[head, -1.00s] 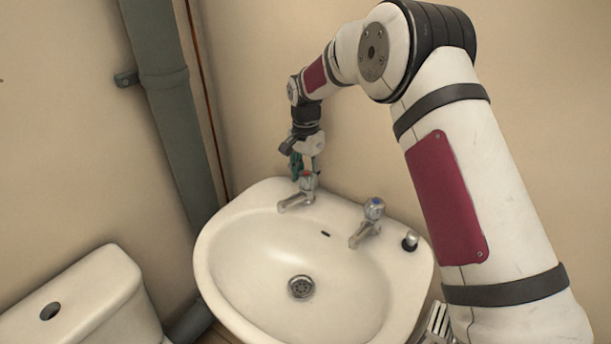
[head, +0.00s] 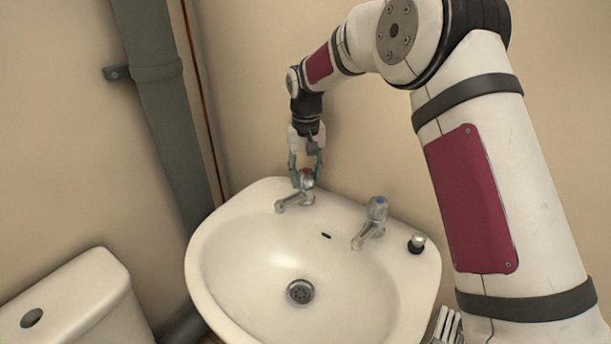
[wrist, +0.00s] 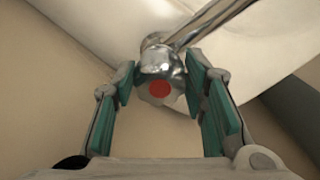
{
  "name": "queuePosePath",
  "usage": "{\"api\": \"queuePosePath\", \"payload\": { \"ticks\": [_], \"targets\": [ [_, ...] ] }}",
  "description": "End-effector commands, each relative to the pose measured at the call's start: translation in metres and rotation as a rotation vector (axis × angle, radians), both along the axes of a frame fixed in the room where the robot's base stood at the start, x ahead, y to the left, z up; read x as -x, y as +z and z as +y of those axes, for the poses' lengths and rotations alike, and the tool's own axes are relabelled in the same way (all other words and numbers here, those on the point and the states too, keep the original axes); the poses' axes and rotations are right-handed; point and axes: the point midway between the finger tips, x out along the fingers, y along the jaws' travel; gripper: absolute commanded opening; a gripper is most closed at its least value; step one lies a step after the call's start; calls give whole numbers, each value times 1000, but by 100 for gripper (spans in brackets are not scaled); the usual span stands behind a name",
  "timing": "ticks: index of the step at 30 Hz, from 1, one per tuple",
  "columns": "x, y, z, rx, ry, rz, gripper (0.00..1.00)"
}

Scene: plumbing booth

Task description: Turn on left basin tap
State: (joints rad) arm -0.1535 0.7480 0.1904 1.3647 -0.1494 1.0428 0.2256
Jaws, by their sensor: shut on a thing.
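The left basin tap (head: 297,197) is chrome with a red-marked knob and stands at the back left of the white basin (head: 225,231). In the wrist view the tap's knob (wrist: 160,88) shows its red dot, with the spout running up to the right. My gripper (head: 306,176) comes down from above onto this tap. Its green-padded fingers (wrist: 163,90) stand on either side of the knob and are shut on it. No water shows at the spout.
A second tap with a blue mark (head: 375,212) stands on the basin's right side, with a small plug (head: 416,243) beside it. A toilet cistern (head: 75,300) is at lower left, and a grey pipe (head: 165,110) runs down the wall.

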Motion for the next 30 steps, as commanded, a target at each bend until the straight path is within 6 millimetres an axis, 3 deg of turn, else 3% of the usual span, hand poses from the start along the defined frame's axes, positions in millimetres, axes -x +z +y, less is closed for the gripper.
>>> {"api": "queuePosePath", "payload": {
  "ticks": [30],
  "targets": [
    [-1,0,-2,-1,907,1,12]
  ]
}}
